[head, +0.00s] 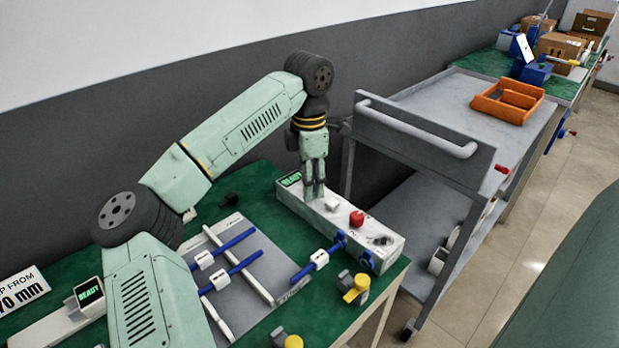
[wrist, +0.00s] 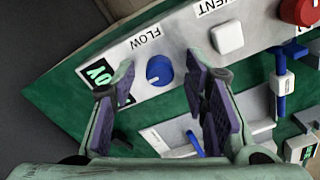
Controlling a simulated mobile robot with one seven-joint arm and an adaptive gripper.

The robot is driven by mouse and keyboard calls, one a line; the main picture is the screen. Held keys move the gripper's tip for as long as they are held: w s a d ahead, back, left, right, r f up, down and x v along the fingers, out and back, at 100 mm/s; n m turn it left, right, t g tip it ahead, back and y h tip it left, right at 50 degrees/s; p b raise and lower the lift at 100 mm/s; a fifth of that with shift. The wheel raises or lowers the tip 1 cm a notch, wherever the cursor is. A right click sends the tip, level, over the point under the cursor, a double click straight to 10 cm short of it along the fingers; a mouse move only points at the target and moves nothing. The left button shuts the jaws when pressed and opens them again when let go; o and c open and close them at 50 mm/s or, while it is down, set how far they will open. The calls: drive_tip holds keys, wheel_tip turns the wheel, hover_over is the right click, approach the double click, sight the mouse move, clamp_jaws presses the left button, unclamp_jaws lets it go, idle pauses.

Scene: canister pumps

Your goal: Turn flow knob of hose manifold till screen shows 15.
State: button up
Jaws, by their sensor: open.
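The hose manifold (head: 340,232) is a long white box on the green bench, with a small screen (head: 291,179) at its left end. My gripper (head: 315,194) points down over the manifold. In the wrist view its fingers (wrist: 160,72) are open, one on either side of the knob, with visible gaps.
A white button (wrist: 227,37) and a red knob (wrist: 298,10) are on the manifold right of the flow knob. A grey cart (head: 425,130) is close on the right.

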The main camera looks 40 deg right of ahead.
clamp_jaws()
idle(0.6)
